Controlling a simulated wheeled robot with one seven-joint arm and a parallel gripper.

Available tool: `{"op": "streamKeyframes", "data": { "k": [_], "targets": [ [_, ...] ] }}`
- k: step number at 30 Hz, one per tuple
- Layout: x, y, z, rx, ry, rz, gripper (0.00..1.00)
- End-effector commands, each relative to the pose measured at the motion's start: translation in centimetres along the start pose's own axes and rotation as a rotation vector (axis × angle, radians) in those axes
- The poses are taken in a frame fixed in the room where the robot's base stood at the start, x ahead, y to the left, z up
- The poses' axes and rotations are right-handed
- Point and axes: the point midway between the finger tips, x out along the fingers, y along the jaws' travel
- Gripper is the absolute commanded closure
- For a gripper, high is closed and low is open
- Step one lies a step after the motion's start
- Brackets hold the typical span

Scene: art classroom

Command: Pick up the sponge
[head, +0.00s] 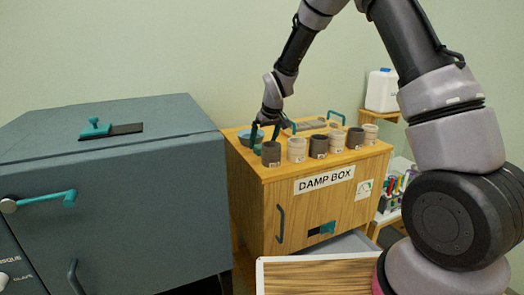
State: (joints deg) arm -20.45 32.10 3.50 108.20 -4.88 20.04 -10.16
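My gripper (267,127) is over the left part of the top of the wooden damp box (330,151), pointing down. It is small and dark here, and I cannot tell whether its fingers are open or shut on something. A teal bowl-like thing (246,135) is just left of and partly behind the gripper. I cannot make out a sponge for sure; the gripper and the cups may hide it.
Several grey and cream cups (297,149) stand along the box's front edge, close to the gripper. Teal handles (336,115) rise behind them. A blue-grey kiln-like cabinet (110,190) stands at left. A white jug (381,90) is at the back right.

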Motion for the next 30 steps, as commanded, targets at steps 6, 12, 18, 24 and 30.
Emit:
{"op": "streamKeyframes", "data": {
  "k": [6,12,18,24,30],
  "targets": [
    [1.4,0.0,0.1,0.000,0.000,0.000,0.00],
    [1.4,0.0,0.0,0.000,0.000,0.000,0.15],
    [1.3,0.0,0.0,0.000,0.000,0.000,0.78],
    [1.3,0.0,0.0,0.000,0.001,0.000,0.78],
    [-0.8,0.0,-1.0,0.000,0.005,0.001,0.78]
  ]
}}
